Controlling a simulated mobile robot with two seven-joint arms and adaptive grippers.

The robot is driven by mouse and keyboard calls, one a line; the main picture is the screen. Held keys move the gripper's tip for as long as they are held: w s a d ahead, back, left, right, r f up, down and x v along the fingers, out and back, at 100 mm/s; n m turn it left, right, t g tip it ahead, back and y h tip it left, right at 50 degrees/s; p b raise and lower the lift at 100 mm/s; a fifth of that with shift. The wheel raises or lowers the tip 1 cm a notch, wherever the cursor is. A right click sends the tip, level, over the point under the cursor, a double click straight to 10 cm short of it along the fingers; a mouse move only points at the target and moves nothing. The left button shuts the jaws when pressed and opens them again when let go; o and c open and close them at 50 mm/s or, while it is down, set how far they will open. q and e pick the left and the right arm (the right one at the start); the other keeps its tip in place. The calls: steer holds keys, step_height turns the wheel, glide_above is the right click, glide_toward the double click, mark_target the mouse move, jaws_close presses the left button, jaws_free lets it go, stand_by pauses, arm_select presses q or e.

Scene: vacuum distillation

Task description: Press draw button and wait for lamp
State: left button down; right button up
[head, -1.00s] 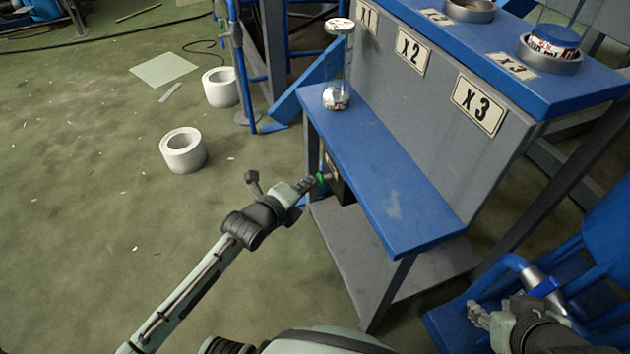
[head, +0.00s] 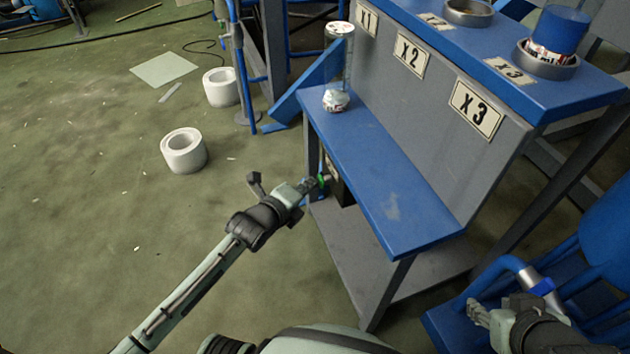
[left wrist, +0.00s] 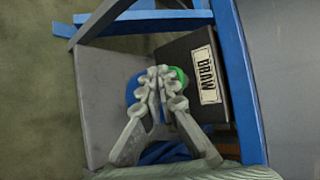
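A blue part (left wrist: 133,88) shows behind the fingers. My right gripper (head: 476,314) is at lower right; its finger opening is unclear.
The blue shelf (head: 385,190) overhangs the box, with a table leg (head: 312,160) close to my left gripper. A clear jar (head: 338,70) stands at its far end. A blue-filled jar (head: 560,30) stands on the upper deck. Blue pipework (head: 520,268) is near my right gripper.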

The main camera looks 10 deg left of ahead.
arm_select(q)
steer(key=shift+d, duration=0.2)
arm_select(e)
steer(key=shift+r, duration=0.1)
arm_select(q)
steer(key=shift+s+a+r, duration=0.1)
steer(key=shift+s, duration=0.05)
steer(key=s+a+p, duration=0.2)
steer(key=s+a, duration=0.1)
steer(key=a, duration=0.2)
steer(key=shift+s, duration=0.15)
arm_select(e)
step_height(320, 180, up, 2)
steer(key=shift+r, duration=0.1)
arm_select(q)
steer(key=shift+a, duration=0.1)
stand_by(0.4)
